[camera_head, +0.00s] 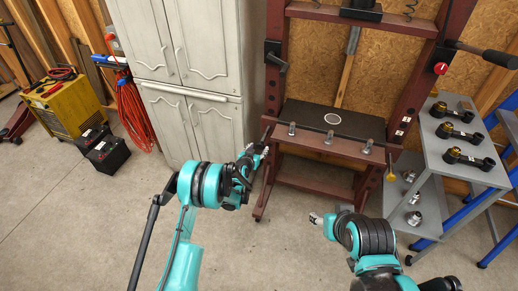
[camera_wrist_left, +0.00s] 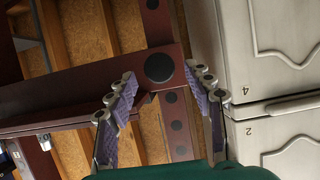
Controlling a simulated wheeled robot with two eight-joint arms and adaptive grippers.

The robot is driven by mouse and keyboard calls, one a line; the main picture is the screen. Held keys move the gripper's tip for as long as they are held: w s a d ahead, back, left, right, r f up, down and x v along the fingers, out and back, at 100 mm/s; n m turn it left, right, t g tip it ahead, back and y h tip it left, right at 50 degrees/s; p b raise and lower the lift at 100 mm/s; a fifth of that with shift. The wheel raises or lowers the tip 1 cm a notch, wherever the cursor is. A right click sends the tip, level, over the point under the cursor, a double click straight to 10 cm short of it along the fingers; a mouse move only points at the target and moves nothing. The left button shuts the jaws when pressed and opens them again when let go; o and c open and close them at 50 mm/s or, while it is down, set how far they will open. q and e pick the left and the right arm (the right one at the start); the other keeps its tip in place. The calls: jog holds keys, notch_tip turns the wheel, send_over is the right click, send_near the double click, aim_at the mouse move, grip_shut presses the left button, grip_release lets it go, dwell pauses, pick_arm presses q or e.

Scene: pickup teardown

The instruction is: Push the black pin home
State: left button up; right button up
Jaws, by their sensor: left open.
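A red-brown press frame (camera_head: 276,100) stands against the wall. In the left wrist view a large round black disc (camera_wrist_left: 159,67), which looks like the head of the black pin, sits on its red-brown post (camera_wrist_left: 95,75). My left gripper (camera_head: 257,153) is in front of the frame's left post; in the left wrist view its open, empty fingers (camera_wrist_left: 165,95) lie either side of the post, with the disc just beyond the tips. I cannot tell how far the pin stands out. My right gripper (camera_head: 316,218) is low before the frame, its fingers too small to read.
A grey cabinet (camera_head: 190,70) stands close left of the frame. A grey shelf cart (camera_head: 450,155) with black parts stands right. The press bed (camera_head: 325,121) has several metal pegs along its front.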

aim_at(260, 146)
pick_arm(q)
jog(key=shift+b+x, duration=0.45)
jog(key=shift+x, duration=1.4)
jog(key=shift+c, duration=0.2)
grip_shut()
